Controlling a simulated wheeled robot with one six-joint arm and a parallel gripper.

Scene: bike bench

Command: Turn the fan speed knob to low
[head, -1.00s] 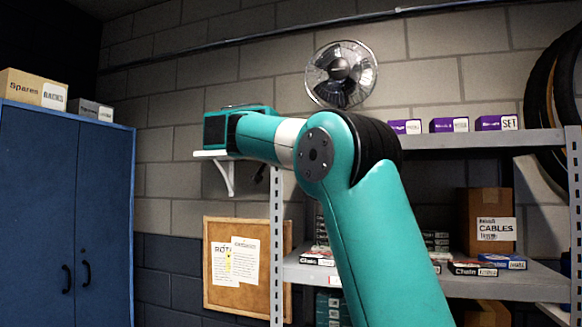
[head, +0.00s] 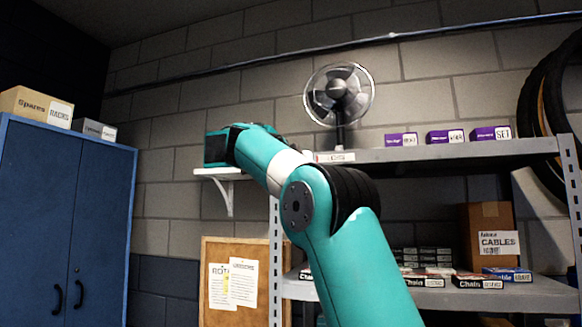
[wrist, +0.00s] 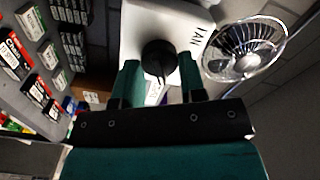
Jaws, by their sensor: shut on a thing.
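In the wrist view a black round knob (wrist: 157,53) sits on a white box face (wrist: 182,22) lettered FAN. My gripper (wrist: 159,76) has one finger on each side of the knob and is shut on it. The knob's pointer and any speed marks cannot be read. In the head view the fan (head: 338,95) stands at the left end of the upper shelf; it also shows in the wrist view (wrist: 244,48). The end of my arm is by a small white wall shelf (head: 222,171); my fingers and the knob are hidden there.
A grey shelf rack (head: 450,150) holds purple boxes (head: 444,137), a cables carton (head: 488,230) and chain boxes (head: 424,281). A blue cabinet (head: 60,220) stands left, a corkboard (head: 250,253) hangs below the wall shelf, and tyres (head: 553,105) hang at right.

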